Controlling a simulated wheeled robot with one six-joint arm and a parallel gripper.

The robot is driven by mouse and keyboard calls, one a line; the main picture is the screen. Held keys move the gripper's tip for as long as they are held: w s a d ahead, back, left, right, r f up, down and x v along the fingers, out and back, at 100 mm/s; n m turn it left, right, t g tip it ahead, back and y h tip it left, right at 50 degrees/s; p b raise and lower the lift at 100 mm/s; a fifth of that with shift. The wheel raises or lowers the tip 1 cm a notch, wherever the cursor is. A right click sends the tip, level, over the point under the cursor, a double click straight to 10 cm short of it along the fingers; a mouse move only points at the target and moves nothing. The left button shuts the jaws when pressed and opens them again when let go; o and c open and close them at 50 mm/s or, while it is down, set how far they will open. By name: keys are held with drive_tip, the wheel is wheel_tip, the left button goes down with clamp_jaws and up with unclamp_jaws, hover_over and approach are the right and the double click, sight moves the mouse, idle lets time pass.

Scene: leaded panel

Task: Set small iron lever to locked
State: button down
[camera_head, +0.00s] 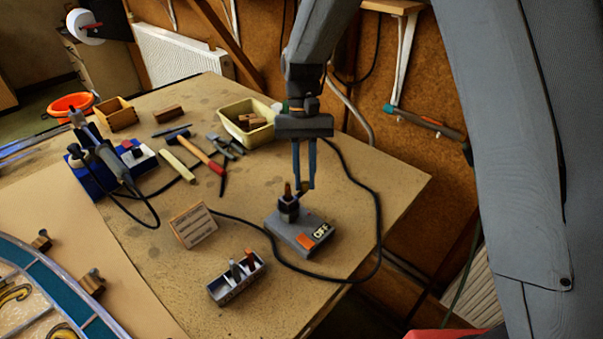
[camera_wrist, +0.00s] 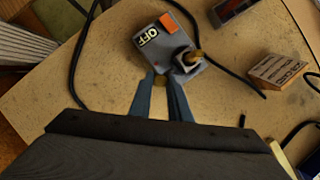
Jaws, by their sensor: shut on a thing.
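A grey box (camera_head: 290,236) with a dark socket and a brass-tipped post (camera_head: 288,192) stands on the table. The box also shows in the wrist view (camera_wrist: 163,53). My gripper (camera_head: 304,187) points down at the box's back edge, beside the post.
A black cable (camera_head: 377,225) loops around the box. A small card stand (camera_head: 194,226) and a grey holder (camera_head: 238,279) stand nearby. Hand tools and a cream bin (camera_head: 247,122) lie behind.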

idle(0.3)
drive_tip(key=c, duration=1.7)
unclamp_jaws()
drive_tip(key=shift+o, duration=0.2)
drive_tip(key=shift+d, duration=0.1)
drive_tip(key=b+v, duration=0.2)
drive_tip(key=v, duration=0.5)
drive_tip(key=shift+r+b, duration=0.35)
drive_tip(key=shift+r, duration=0.1)
drive_tip(key=shift+w, duration=0.1)
drive_tip(key=s+d+f+t+b, duration=0.1)
drive_tip(key=s+d+f+t, duration=0.1)
drive_tip(key=d, duration=0.5)
drive_tip(key=s+d+f+t+b, duration=0.1)
drive_tip(key=s+d+f+t, duration=0.1)
drive_tip(key=s+d+f, duration=0.2)
drive_tip(key=s+d+f+m+t+b, duration=0.1)
drive_tip(key=s+d+f+t, duration=0.1)
drive_tip(key=s+d, duration=0.4)
drive_tip(key=d+f, duration=0.1)
drive_tip(key=d, duration=0.3)
drive_tip(key=shift+s+d, duration=0.15)
drive_tip(key=shift+s, duration=0.15)
